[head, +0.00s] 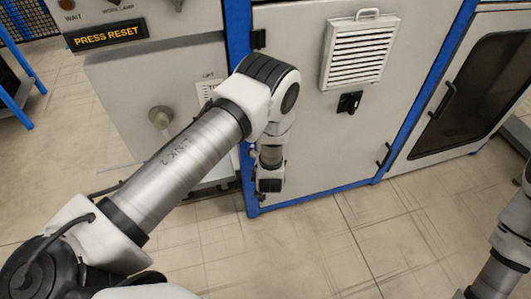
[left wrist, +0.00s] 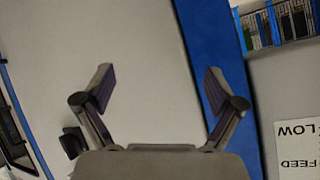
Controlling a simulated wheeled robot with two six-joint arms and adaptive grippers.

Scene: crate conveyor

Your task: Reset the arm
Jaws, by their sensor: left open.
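My left arm (head: 190,155) comes in from the lower left of the head view. It rises to a bent elbow in front of the grey cabinet, and its forearm drops to the wrist (head: 270,170) near the blue post. The gripper's fingers cannot be made out there. In the left wrist view my left gripper (left wrist: 160,88) is open, with nothing between its two spread fingers. A pale panel and a blue post are behind it. Part of my right arm (head: 505,240) shows at the right edge of the head view; its gripper is out of frame.
A panel display (head: 109,35) reads "PRESS RESET" at top left, with a round knob (head: 160,118) below it. The grey cabinet door (head: 300,130) has a louvred vent (head: 360,52) and black latch (head: 349,102). A dark-windowed door (head: 468,88) stands right. Tiled floor is clear in front.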

